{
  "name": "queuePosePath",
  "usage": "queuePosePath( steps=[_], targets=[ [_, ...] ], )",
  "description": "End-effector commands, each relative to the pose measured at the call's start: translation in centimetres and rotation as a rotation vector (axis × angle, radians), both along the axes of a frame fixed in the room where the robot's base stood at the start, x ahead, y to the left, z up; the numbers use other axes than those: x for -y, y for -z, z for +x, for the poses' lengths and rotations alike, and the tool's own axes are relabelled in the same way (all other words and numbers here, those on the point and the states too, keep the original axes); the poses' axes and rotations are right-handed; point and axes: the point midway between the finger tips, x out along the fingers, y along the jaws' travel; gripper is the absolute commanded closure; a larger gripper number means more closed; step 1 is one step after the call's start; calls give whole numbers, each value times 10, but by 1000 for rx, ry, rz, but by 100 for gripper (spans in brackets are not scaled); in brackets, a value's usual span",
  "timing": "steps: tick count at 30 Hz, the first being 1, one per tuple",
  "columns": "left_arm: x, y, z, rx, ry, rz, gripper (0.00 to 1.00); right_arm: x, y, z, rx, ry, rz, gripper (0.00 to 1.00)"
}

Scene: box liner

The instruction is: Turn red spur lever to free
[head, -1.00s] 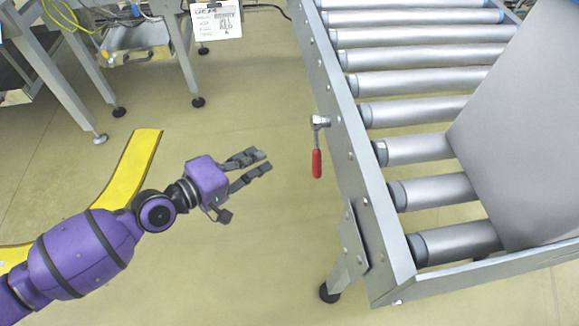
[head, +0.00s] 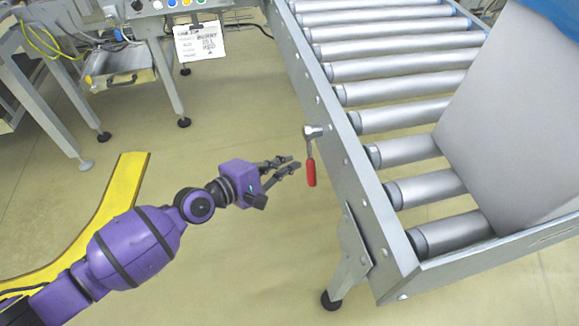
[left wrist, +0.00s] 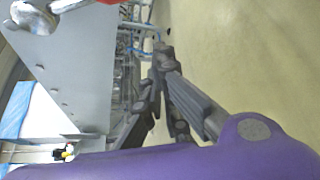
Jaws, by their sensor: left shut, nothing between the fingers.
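The red spur lever (head: 311,172) has a red grip on a short metal rod and hangs down from a silver pivot on the conveyor's side rail. The pivot (left wrist: 35,14) shows at the top left of the left wrist view, with only a sliver of red (left wrist: 108,2) at the top edge. My left gripper (head: 291,164) is shut and empty. Its fingertips are just left of the lever in the head view; I cannot tell whether they touch it. In the left wrist view its fingers (left wrist: 160,62) point up the picture. My right gripper is not in view.
The roller conveyor (head: 337,175) fills the right, with a large grey panel (head: 500,120) over its rollers. A white text card (head: 199,42) hangs below a button panel at the back. A yellow floor strip (head: 118,195) lies at left.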

Motion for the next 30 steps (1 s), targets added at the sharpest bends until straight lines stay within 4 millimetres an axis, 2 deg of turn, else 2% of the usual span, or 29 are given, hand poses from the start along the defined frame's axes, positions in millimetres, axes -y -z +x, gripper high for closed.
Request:
queuePosePath(
  steps=[4,9,23,30],
  targets=[
    [11,-14,-17,0,0,-2,100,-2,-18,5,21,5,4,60],
    [17,-18,-28,-1,1,-1,100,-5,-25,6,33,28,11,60],
    [19,-17,-31,-2,1,0,100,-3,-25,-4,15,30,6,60],
    [20,-21,-35,-45,0,-15,100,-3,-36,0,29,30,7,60]
  ],
)
